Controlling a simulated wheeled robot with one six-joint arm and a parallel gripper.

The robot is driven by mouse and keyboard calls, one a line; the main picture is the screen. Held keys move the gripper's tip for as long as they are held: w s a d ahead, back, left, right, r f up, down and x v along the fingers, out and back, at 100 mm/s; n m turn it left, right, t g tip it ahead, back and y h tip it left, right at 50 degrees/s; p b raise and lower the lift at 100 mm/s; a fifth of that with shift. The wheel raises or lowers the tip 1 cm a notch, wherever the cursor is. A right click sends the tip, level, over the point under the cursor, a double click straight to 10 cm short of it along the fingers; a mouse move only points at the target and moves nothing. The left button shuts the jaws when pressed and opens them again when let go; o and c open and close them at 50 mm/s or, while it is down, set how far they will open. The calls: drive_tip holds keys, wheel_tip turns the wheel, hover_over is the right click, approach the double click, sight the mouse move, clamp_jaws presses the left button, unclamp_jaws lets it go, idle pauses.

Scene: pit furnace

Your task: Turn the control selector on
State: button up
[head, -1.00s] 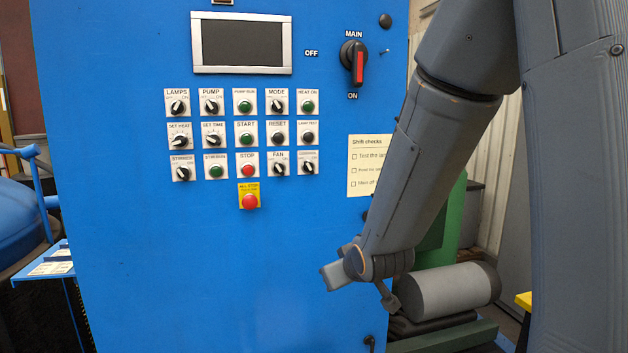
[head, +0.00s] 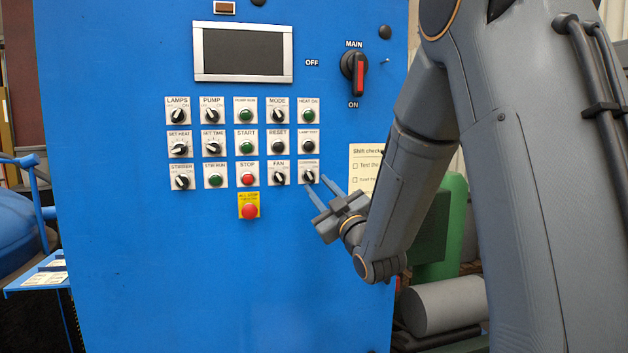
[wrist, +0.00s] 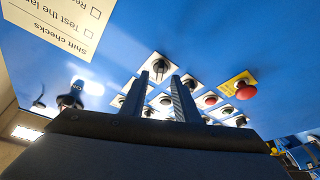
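The control selector (head: 309,176) is a small black knob on a white plate, at the right end of the bottom row on the blue panel. Its label is too blurred to read surely, and its pointer direction is hard to tell. My gripper (head: 319,189) is open and empty, just below and right of the selector, with its fingers pointing up-left at it. In the wrist view the selector (wrist: 159,68) shows just beyond the two spread fingertips of my gripper (wrist: 159,80). I see no contact with the knob.
The fan knob (head: 279,176) sits just left of the selector, then the red stop button (head: 247,179). The red all-stop button (head: 249,211) is lower left. The lamp test button (head: 308,146) is above. A shift checks sheet (head: 363,165) is right. The red-handled main switch (head: 355,72) is higher.

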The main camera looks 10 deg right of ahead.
sight(311, 179)
drive_tip(key=shift+p+x, duration=0.45)
drive_tip(key=shift+x, duration=1.3)
clamp_jaws()
